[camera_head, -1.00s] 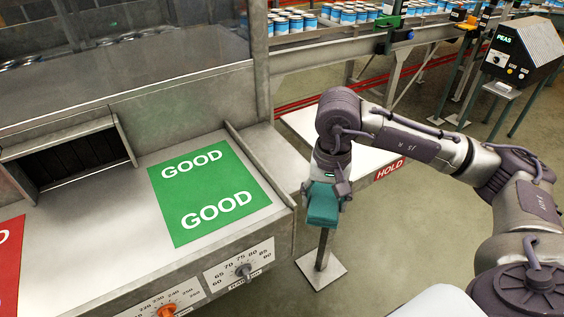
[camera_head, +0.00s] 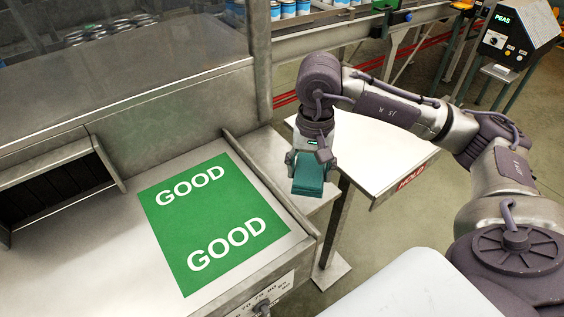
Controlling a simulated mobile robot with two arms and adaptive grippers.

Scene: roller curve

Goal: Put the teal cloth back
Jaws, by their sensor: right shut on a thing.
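The teal cloth (camera_head: 308,188) hangs as a folded block below my right gripper (camera_head: 310,165). The right gripper is shut on it and points down. The cloth is in the air near the left edge of the white HOLD table (camera_head: 372,160), just right of the metal bench with the green GOOD mat (camera_head: 208,225). My left gripper is not in view.
The bench has a raised metal lip (camera_head: 262,190) along its right side and a dark chute opening (camera_head: 50,195) at left. Cans (camera_head: 288,9) stand on a conveyor at the back. A PEAS control box (camera_head: 518,35) stands at upper right.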

